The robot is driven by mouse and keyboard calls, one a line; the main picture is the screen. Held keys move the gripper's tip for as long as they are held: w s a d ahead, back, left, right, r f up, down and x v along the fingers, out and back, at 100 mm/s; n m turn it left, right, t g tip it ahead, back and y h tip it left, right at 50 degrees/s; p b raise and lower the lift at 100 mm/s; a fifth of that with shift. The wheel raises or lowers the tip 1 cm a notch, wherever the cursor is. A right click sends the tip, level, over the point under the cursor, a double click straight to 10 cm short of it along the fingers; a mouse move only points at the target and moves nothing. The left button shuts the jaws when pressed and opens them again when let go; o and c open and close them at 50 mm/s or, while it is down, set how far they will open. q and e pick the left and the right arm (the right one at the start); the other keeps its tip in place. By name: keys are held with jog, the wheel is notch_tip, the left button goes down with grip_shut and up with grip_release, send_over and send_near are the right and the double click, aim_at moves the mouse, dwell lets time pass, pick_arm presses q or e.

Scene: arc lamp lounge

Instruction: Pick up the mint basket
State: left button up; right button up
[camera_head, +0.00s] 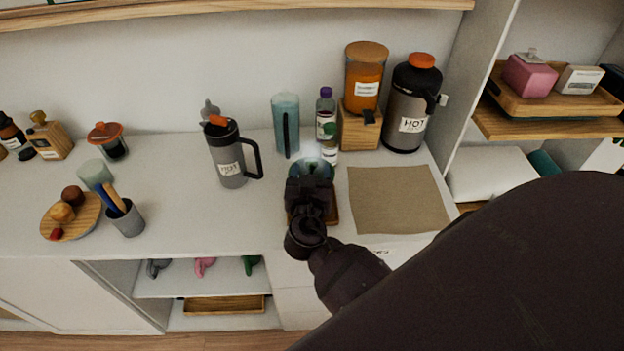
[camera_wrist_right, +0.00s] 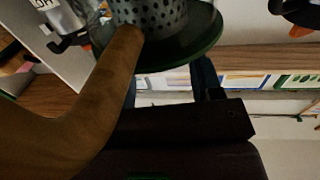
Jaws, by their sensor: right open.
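A round teal-green rim (camera_head: 311,167) shows just behind my right gripper and is the likely mint basket. In the right wrist view a dotted, perforated cup with a wide dark green rim (camera_wrist_right: 185,48) appears upside down, close to the camera. A brown wooden part (camera_wrist_right: 75,125) crosses in front of it. My right gripper (camera_head: 311,183) is open, over the front part of the teal rim, and hides much of what is below. Its fingers are dark and hard to separate, so contact cannot be told. My left gripper is not in view.
A grey jug (camera_head: 230,160) stands left of my right gripper. A teal pitcher (camera_head: 285,125) and a purple-capped bottle (camera_head: 326,115) stand close behind. A brown mat (camera_head: 398,200) lies bare to the right. A large flask (camera_head: 411,105) stands behind the mat.

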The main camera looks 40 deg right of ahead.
aim_at(311, 167)
jog(key=shift+p+x, duration=0.4)
jog(key=shift+x, duration=1.4)
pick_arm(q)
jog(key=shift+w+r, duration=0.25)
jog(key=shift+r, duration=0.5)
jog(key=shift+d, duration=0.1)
pick_arm(e)
jog(key=shift+c, duration=0.4)
grip_shut()
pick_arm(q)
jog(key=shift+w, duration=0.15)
